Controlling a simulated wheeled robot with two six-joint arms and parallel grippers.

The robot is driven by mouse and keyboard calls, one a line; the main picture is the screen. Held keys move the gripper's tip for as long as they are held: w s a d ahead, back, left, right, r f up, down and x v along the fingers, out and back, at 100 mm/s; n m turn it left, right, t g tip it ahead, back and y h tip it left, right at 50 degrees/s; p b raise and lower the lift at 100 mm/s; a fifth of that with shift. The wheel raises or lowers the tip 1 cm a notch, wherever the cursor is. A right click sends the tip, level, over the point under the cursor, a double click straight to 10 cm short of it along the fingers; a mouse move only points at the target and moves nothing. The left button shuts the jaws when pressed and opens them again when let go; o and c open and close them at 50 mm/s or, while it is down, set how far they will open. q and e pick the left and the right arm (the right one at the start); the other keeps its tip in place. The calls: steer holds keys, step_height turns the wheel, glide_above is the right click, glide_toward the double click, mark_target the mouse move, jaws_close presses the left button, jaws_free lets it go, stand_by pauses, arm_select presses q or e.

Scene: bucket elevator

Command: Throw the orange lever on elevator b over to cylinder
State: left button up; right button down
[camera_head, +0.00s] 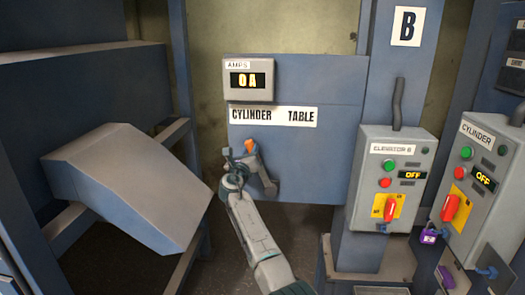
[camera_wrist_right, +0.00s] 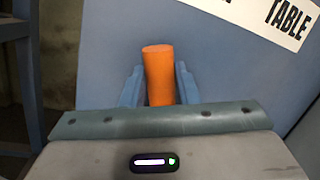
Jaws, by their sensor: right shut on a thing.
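The orange lever (camera_head: 249,146) is on the blue panel (camera_head: 315,178) below the white CYLINDER TABLE label (camera_head: 273,116). Its tip shows below the CYLINDER word, on the left part of the panel. In the right wrist view the orange handle (camera_wrist_right: 158,72) stands upright between two blue-grey fingers. My right gripper (camera_head: 246,158) is shut on the handle; its fingertips also show in the wrist view (camera_wrist_right: 159,88). The lever's base is hidden behind my gripper. My left gripper is in neither view.
To the right stand the ELEVATOR B box (camera_head: 390,195) and the CYLINDER box (camera_head: 474,190), both showing OFF. A grey sloped chute (camera_head: 128,185) juts out at left.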

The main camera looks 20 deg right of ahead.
steer(key=shift+w+a+f+n+t+y+b, duration=0.2)
steer(key=shift+w+a+f+n, duration=0.25)
steer(key=shift+a+n, duration=0.2)
steer(key=shift+w+a+f+n+t+y+b, duration=0.1)
steer(key=shift+w+a+f+n+b, duration=0.2)
steer(key=shift+a+n, duration=0.35)
steer(key=shift+f, duration=0.15)
steer(key=c, duration=1.3)
jaws_free()
steer(key=shift+o, duration=0.9)
steer(key=shift+w+a, duration=0.1)
steer(key=b+v, duration=0.2)
steer(key=v, duration=0.9)
steer(key=shift+w, duration=0.1)
